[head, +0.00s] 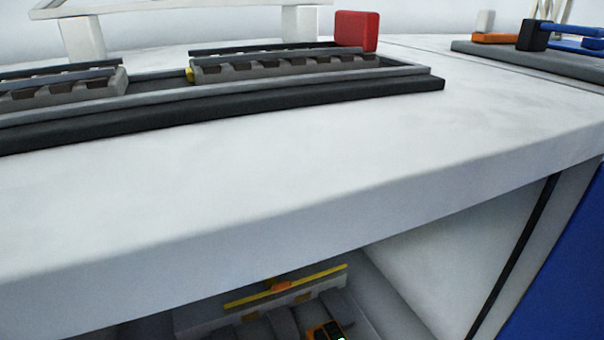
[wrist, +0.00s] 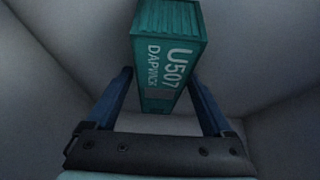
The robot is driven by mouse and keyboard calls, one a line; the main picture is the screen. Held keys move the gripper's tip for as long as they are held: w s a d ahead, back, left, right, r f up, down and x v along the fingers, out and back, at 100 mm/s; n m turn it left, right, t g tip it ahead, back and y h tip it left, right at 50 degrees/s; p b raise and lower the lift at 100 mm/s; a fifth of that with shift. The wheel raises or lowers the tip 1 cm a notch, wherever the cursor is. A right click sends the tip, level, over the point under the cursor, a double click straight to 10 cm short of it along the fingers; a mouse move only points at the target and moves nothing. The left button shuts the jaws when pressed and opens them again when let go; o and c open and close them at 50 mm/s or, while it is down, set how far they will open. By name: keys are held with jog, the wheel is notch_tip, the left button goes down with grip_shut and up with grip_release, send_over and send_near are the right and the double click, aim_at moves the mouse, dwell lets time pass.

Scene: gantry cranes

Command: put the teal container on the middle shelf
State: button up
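The teal container (wrist: 166,70) shows in the wrist view, with white lettering that includes "U507" on its face. My gripper (wrist: 160,78) has one blue finger along each side of it, and the container fills the gap between the fingertips. The fingers look pressed against its sides. Its upper part runs out of the top of the wrist view. Whether its underside touches anything is hidden. In the head view neither my gripper nor the container shows. The middle shelf cannot be singled out for sure.
Pale grey walls (wrist: 50,90) surround the gripper closely in the wrist view. In the head view, a white worktop (head: 270,170) carries a dark crane base (head: 420,83) and a red block (head: 356,31). Below it, an open compartment holds grey parts under a yellow bar (head: 320,276).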

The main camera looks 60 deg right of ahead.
jog(key=shift+r, duration=0.35)
jog(key=s+a+p, duration=0.1)
jog(key=s+a, duration=0.1)
jog(key=s, duration=0.1)
jog(key=s+a+p, duration=0.2)
jog(key=s, duration=0.1)
jog(key=s+a+p, duration=0.1)
jog(key=s+a, duration=0.1)
jog(key=s, duration=0.2)
jog(key=shift+r+p, duration=0.3)
jog(key=shift+r, duration=0.05)
jog(key=shift+s+a, duration=0.3)
jog(key=shift+s, duration=0.05)
